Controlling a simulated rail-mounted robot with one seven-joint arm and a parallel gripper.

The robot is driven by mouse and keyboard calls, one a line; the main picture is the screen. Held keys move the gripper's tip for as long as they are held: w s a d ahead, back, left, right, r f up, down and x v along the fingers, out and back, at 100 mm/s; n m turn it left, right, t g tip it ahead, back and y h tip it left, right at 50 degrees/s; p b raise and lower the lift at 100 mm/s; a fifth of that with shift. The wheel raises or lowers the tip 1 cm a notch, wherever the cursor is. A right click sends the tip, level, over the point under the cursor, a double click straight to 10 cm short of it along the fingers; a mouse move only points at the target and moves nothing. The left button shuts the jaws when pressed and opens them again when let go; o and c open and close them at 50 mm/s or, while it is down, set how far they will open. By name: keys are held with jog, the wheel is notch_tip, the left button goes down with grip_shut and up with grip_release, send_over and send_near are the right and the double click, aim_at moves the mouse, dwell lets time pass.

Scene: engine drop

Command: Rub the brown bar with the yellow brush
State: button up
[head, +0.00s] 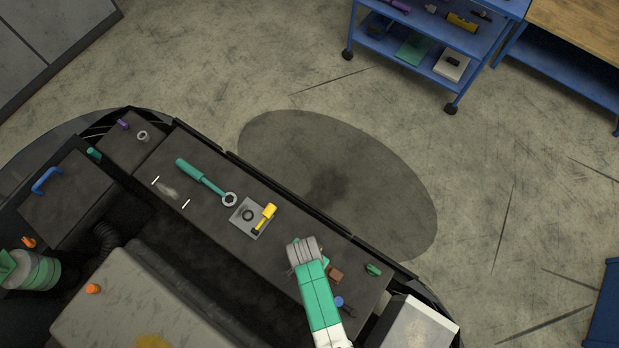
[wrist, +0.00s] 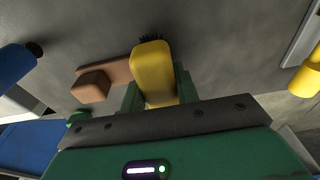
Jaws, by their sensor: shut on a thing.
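My gripper (wrist: 157,88) is shut on the yellow brush (wrist: 153,70), with one green finger on each side of its body. Dark bristles show at the brush's far end, against the dark worktop. The brown bar (wrist: 118,70) lies just left of the brush in the wrist view, with a brown block-shaped part (wrist: 90,87) nearer the camera. The brush covers the bar's right end, and I cannot tell whether they touch.
A blue-ended dark object (head: 340,302) and a green piece (head: 373,269) lie near the bar.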

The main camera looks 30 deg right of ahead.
jog(key=shift+s+d+r+p, duration=0.2)
jog(key=shift+s+d+p, duration=0.1)
jog(key=shift+s, duration=0.3)
jog(key=shift+s+d+f, duration=0.15)
jog(key=shift+s+d, duration=0.3)
jog(key=shift+s, duration=0.3)
jog(key=shift+p, duration=0.3)
notch_tip(320, 180, up, 7)
jog(key=p, duration=0.6)
jog(key=shift+p, duration=0.3)
